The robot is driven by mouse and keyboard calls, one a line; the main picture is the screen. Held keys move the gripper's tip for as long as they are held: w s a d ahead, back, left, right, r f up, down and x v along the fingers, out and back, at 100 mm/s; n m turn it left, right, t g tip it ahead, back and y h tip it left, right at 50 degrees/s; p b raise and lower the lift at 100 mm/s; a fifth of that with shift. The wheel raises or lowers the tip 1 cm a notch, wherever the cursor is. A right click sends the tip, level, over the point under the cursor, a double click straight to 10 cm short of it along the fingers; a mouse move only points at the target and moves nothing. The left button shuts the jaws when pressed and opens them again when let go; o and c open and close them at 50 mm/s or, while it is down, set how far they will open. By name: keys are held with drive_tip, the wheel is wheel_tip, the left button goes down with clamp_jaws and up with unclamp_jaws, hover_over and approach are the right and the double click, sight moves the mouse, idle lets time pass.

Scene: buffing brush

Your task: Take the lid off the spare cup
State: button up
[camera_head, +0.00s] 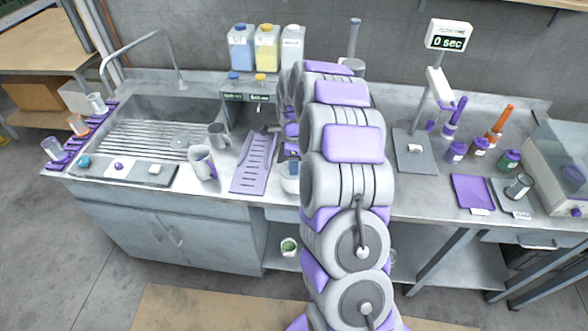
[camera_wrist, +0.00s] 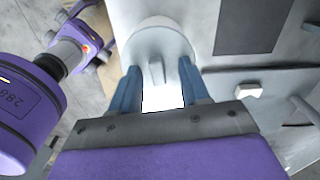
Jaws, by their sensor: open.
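In the wrist view, a round, pale grey-white lid (camera_wrist: 160,38) with a raised upright tab lies straight ahead of my gripper (camera_wrist: 159,68). The two blue fingers are apart, one on each side of the tab. I cannot tell whether they touch anything. A bright white surface shows between the fingers, nearer the palm. In the head view, a pale rounded cup (camera_head: 290,184) shows only partly at the left edge of my arm; it may be the spare cup.
A purple ribbed ramp (camera_head: 254,163) and a white mug (camera_head: 202,163) stand left of my arm, beside the sink (camera_head: 150,125). Bottles (camera_head: 266,48) stand behind. A grey plate with a stand (camera_head: 413,165) and purple jars (camera_head: 456,152) are on the right.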

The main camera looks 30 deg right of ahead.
drive_tip(key=shift+a, duration=0.15)
drive_tip(key=shift+c, duration=0.4)
clamp_jaws()
drive_tip(key=shift+r, duration=0.1)
